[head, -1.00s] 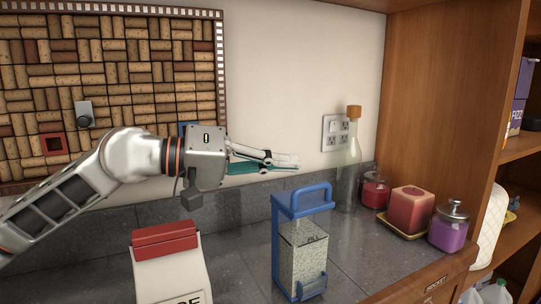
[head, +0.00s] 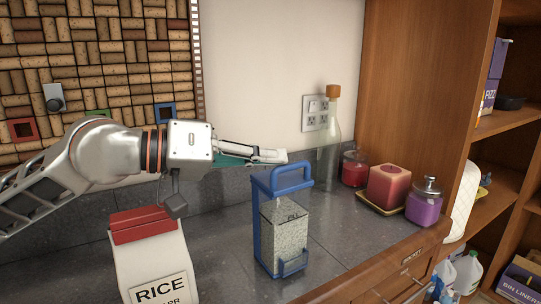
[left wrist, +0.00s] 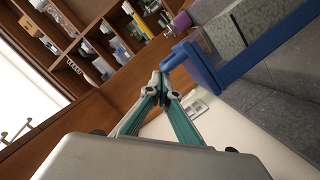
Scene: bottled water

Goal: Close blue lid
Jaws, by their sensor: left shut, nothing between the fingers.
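A clear container (head: 284,232) with a blue frame and speckled white contents stands upright on the grey counter. Its blue lid (head: 281,180) shows as a blue loop above the clear body, with a gap under it. My left gripper (head: 284,156) is shut and empty, just above the top of the blue lid in the head view. In the left wrist view the closed fingertips (left wrist: 163,80) are right beside a corner of the blue lid (left wrist: 200,68). I cannot tell whether they touch. My right gripper is in neither view.
A white rice box with a red lid (head: 142,224) stands left of the container, under my left arm. A corked bottle (head: 329,150), a red jar (head: 355,170), a red candle (head: 388,187) and a purple jar (head: 424,207) stand to the right. Wooden shelves (head: 495,195) are at far right.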

